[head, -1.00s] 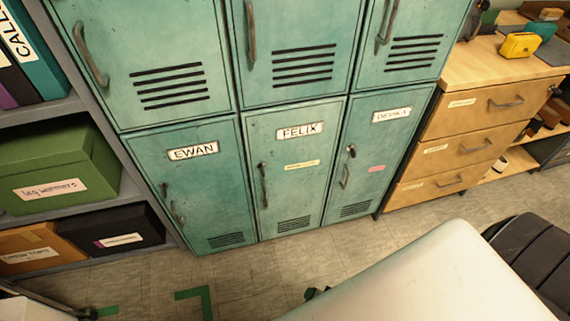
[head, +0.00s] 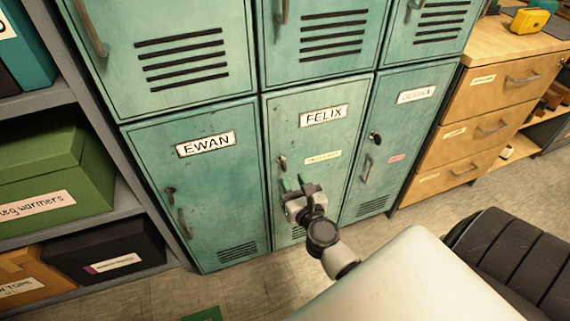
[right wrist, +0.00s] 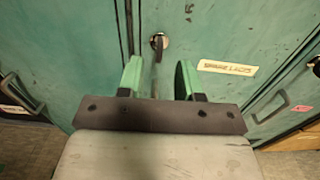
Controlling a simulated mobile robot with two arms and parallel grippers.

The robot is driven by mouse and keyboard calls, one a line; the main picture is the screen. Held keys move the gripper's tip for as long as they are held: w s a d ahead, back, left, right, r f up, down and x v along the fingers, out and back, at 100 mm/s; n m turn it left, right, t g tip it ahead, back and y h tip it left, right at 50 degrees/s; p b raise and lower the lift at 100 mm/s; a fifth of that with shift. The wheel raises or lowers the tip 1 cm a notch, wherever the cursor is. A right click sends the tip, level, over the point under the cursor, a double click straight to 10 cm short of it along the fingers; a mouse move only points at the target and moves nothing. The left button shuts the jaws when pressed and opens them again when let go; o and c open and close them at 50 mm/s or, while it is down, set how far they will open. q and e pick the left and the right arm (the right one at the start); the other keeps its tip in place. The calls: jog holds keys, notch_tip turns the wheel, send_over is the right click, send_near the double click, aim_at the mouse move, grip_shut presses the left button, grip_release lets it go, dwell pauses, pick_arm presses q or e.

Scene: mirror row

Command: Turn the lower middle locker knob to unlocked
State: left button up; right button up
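The lower middle locker (head: 345,135), labelled FELIX, is shut. Its small dark knob (head: 282,162) sits near the left edge of its door. The knob also shows in the right wrist view (right wrist: 158,44), pointing roughly down on a round metal plate. My right gripper (head: 292,184) is in front of this door, just below the knob. In the right wrist view its two green fingers (right wrist: 160,80) are apart with nothing between them, and the knob appears just beyond the gap. The locker's handle is hidden behind the gripper in the head view. My left gripper is not in view.
The EWAN locker (head: 200,190) is to the left, with its own knob and handle. Another locker (head: 395,130) is to the right. A shelf with a green box (head: 45,170) stands at far left, wooden drawers (head: 490,120) at right. A dark padded seat (head: 510,255) is at lower right.

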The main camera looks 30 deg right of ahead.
aim_at(286, 167)
jog(key=x, duration=0.6)
jog(key=shift+w, duration=0.25)
grip_shut()
